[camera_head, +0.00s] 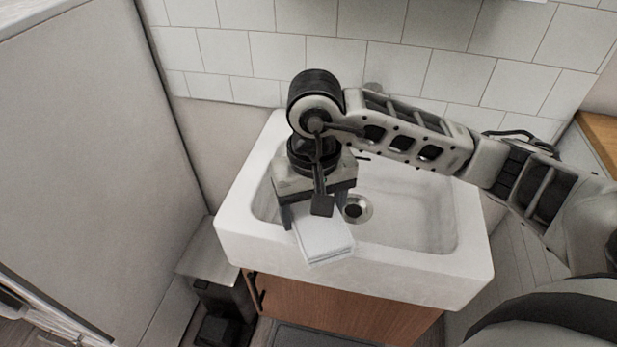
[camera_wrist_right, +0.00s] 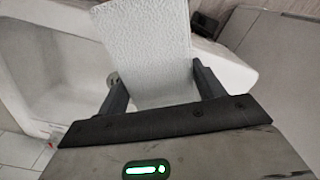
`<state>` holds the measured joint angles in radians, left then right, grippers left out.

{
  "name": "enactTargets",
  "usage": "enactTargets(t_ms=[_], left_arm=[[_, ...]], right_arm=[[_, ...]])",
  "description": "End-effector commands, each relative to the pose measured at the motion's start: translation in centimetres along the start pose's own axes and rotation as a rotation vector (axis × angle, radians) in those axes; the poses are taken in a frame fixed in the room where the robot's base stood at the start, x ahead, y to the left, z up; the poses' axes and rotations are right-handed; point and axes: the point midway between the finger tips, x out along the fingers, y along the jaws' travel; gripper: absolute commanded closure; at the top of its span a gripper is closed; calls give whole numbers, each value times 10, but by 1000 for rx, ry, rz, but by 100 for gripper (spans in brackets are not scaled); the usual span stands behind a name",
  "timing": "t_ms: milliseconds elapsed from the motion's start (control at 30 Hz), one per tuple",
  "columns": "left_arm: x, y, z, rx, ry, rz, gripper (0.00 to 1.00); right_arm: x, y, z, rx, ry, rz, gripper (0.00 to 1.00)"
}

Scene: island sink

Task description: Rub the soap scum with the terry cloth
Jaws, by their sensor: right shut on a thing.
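A white folded terry cloth (camera_head: 322,236) is held between the fingers of my right gripper (camera_head: 306,215), over the front left part of the sink. In the right wrist view the cloth (camera_wrist_right: 148,50) shows its bumpy texture and sticks out past the fingers of the right gripper (camera_wrist_right: 160,85). The white sink (camera_head: 400,225) lies under the gripper, and its basin shows right of the cloth. Whether the cloth touches the sink is not clear. I cannot make out any soap scum; part of the basin is hidden by my arm and the cloth. My left gripper is not in view.
The drain (camera_head: 356,208) is just right of the cloth. A wooden cabinet (camera_head: 330,308) is under the sink. A dark pedal bin (camera_head: 222,300) stands at the lower left. A tiled wall (camera_head: 420,75) is behind. The right half of the basin is free.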

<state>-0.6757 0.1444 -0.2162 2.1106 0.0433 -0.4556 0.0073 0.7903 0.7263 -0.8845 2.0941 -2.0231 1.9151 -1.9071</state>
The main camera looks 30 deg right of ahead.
Motion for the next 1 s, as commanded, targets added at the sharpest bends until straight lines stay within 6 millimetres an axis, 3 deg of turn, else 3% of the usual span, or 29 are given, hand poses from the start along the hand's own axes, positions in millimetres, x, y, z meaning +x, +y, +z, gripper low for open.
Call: enactTargets(t_ms=[500, 1000], left_arm=[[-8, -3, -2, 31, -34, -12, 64], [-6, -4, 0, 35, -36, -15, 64]], right_arm=[[-49, 5, 1, 12, 2, 1, 54], [-54, 6, 2, 14, 0, 1, 54]])
